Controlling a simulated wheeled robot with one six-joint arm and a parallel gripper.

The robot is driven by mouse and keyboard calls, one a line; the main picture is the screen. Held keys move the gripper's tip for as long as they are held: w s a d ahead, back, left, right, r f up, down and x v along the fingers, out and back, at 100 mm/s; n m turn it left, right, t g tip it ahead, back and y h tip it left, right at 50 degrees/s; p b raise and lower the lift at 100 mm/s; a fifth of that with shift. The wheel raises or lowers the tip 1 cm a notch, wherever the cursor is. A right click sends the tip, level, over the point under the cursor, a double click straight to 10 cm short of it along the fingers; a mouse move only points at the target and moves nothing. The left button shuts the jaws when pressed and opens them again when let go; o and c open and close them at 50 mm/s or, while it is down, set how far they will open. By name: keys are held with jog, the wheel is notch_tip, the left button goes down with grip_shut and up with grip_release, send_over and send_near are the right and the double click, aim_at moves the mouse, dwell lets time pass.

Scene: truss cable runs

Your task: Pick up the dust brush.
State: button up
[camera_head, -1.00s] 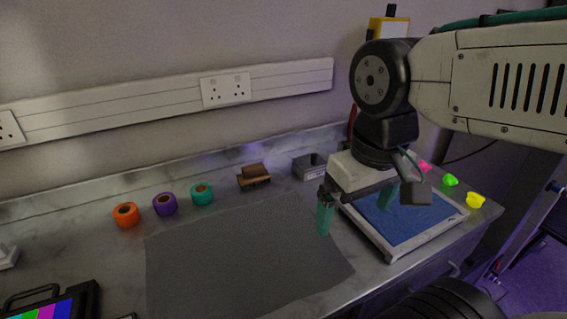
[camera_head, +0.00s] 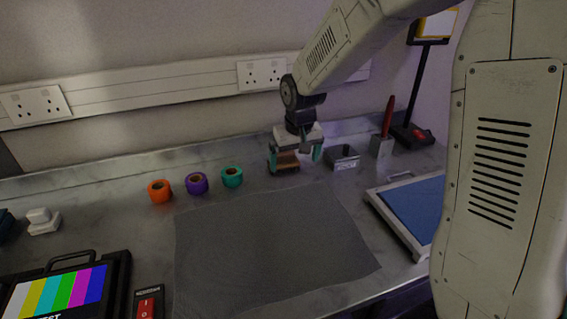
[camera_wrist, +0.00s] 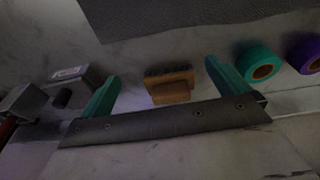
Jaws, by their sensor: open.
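The dust brush (camera_head: 286,161) is a small wooden block with dark bristles. It lies on the bench near the wall, behind the grey mat. My gripper (camera_head: 294,160) is above and around it, with one teal finger on each side. In the wrist view the brush (camera_wrist: 170,84) shows between the fingers of my open gripper (camera_wrist: 160,90). There is a visible gap between the brush and each finger, and nothing is held. In the head view my gripper hides the upper part of the brush.
A teal tape roll (camera_head: 232,177), a purple one (camera_head: 197,183) and an orange one (camera_head: 160,191) stand left of the brush. The grey mat (camera_head: 270,245) in front is bare.

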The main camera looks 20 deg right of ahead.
aim_at(283, 154)
jog(key=w+t, duration=0.1)
jog(key=w, duration=0.2)
jog(key=w+r+t, duration=0.1)
jog(key=w, duration=0.1)
jog(key=shift+w+a+r, duration=0.15)
jog(key=shift+w+a, duration=0.05)
jog(key=shift+w, duration=0.2)
jog(key=x, duration=0.7)
jog(key=shift+w+a, duration=0.1)
jog(key=shift+w, duration=0.05)
jog(key=c, duration=0.9)
jog(key=shift+r, duration=0.5)
notch_tip(283, 154, up, 2)
jog(key=shift+r, duration=0.1)
jog(key=s, duration=0.5)
jog(key=s+r, duration=0.1)
jog(key=s, duration=1)
jog(key=shift+r, duration=0.25)
jog(key=shift+m, duration=0.3)
